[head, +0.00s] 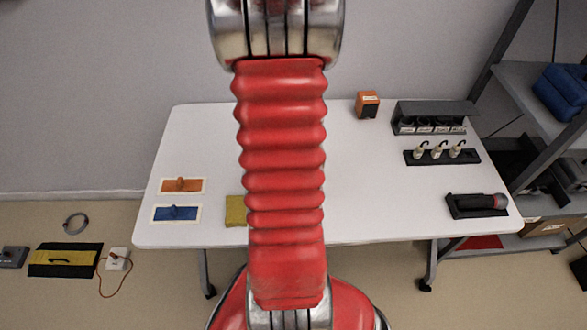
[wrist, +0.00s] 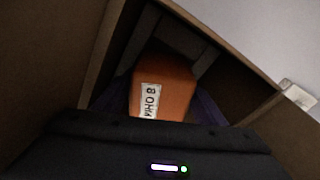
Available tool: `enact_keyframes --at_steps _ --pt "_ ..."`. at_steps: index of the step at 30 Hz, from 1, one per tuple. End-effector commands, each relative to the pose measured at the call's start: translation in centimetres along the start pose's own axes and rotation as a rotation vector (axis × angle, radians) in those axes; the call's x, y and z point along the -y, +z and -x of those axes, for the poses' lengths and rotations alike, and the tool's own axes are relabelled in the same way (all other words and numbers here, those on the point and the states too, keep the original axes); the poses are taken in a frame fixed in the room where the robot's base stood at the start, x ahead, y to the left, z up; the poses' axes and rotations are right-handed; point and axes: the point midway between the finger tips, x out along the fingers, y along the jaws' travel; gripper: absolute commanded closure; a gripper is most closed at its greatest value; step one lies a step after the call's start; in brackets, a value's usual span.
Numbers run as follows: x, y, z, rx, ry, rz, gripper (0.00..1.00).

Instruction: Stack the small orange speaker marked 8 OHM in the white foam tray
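An orange block-like speaker (wrist: 162,88) with a white label reading 8 OHM, upside down in the picture, shows in the wrist view. Brown panels, like the walls of a box (wrist: 45,60), surround it. My gripper (wrist: 160,100) is close to it, with dark purple parts at both sides of the speaker. Shadow hides whether these touch it. In the head view my red arm rises through the middle and my gripper is out of frame. A small orange box (head: 368,105) stands at the table's back edge. I cannot make out a white foam tray for certain.
The white table (head: 380,200) has bare room right of my arm. A grey rack (head: 432,117), a black holder (head: 442,157) and a dark tray (head: 465,205) stand at its right. Orange (head: 181,185) and blue (head: 175,213) pieces lie left. Shelving (head: 550,60) stands at right.

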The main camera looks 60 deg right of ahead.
Motion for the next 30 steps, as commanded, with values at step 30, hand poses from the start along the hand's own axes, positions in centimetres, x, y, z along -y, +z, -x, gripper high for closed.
enact_keyframes --at_steps 30 --pt "0.1 -0.1 6.5 -0.001 -0.004 0.0 0.27"
